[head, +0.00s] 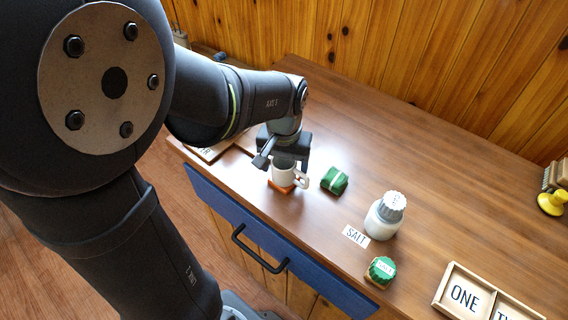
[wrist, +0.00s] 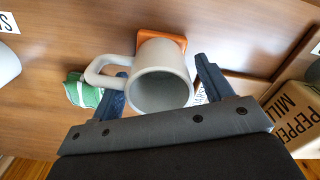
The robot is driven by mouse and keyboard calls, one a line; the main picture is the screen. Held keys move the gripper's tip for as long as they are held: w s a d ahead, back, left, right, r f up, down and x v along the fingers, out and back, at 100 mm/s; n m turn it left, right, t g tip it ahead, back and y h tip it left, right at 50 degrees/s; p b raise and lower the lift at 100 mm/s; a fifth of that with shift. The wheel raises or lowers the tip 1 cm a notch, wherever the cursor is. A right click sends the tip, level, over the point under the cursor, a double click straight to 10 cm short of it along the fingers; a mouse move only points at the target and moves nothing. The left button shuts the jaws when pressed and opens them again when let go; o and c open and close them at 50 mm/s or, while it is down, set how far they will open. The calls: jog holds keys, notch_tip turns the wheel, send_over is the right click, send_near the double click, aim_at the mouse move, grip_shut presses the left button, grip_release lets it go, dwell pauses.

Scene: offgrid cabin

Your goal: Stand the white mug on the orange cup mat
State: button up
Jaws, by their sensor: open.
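The white mug (head: 284,174) stands upright on the orange cup mat (head: 283,188) near the counter's front edge, its handle pointing right in the head view. In the wrist view I look down into the empty mug (wrist: 161,88), with its handle to the left. The mat (wrist: 172,40) shows beyond its base; the mug hides the rest. My gripper (head: 287,160) is open above and around the mug. In the wrist view its fingers (wrist: 160,76) are on either side of the mug, the left one near the handle. I cannot tell whether a finger touches the mug.
A green packet with a pale band (head: 335,180) lies close to the right of the mug. Farther right are a white shaker (head: 385,216), a SALT label (head: 356,236), a green-topped jar (head: 380,272) and a wooden tray (head: 447,300). A PEPPER MILL box (wrist: 297,112) shows in the wrist view.

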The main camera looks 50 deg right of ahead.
notch_tip(320, 180, up, 12)
jog(key=shift+r, duration=0.2)
dwell(0.4)
notch_tip(320, 180, down, 12)
jog(key=shift+f, duration=0.25)
notch_tip(320, 180, up, 2)
jog(key=shift+r, duration=1.05)
